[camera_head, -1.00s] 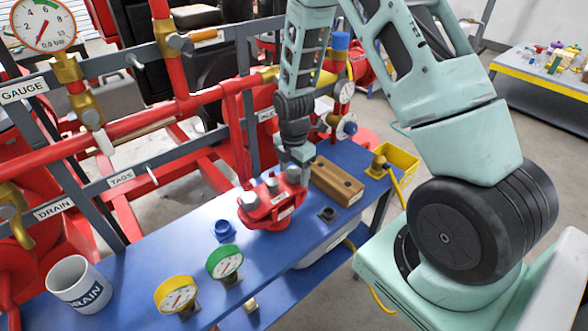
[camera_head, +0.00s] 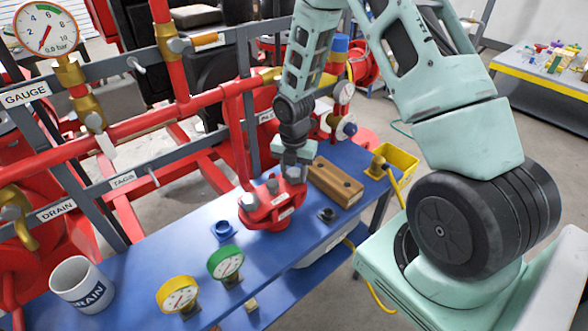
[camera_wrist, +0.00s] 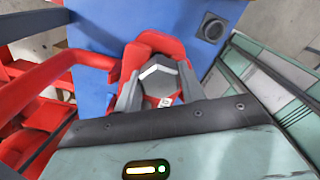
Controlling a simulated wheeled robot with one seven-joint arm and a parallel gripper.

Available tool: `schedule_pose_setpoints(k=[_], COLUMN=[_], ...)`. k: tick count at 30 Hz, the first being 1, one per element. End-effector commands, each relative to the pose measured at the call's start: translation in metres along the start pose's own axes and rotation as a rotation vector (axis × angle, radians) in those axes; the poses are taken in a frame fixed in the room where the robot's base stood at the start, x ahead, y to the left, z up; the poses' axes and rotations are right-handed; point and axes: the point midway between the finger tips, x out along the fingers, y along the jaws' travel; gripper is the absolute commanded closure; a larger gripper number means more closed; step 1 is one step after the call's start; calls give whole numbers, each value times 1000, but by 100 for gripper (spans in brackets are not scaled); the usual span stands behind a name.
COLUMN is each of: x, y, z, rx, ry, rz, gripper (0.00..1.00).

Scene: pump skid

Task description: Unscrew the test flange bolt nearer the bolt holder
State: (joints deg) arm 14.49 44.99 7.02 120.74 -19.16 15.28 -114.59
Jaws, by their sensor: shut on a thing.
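The red test flange (camera_head: 272,215) stands on the blue bench with grey hex bolts on top. One bolt (camera_head: 249,201) is at its left and another (camera_head: 271,184) at its middle back. My gripper (camera_head: 291,172) is over the flange's right side, on the bolt nearer the wooden bolt holder (camera_head: 336,183). In the wrist view my gripper's fingers (camera_wrist: 160,88) are shut on either side of this bolt's hex head (camera_wrist: 158,76). The bolt's shank is hidden, so I cannot tell how far it is threaded in.
A yellow gauge (camera_head: 177,295), a green gauge (camera_head: 226,263), a blue fitting (camera_head: 222,230) and a white mug (camera_head: 81,284) are on the bench. A yellow bin (camera_head: 398,160) is at the far right end. Red pipes (camera_head: 130,130) run along the left.

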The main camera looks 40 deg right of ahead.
Motion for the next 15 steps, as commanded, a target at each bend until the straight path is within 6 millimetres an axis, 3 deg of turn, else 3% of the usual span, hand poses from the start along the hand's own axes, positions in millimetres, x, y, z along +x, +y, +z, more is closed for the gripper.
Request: schedule_pose_setpoints(k=[15], x=[-4], y=[0], z=[0], rx=[-636], ry=[1], rz=[1], gripper=[84])
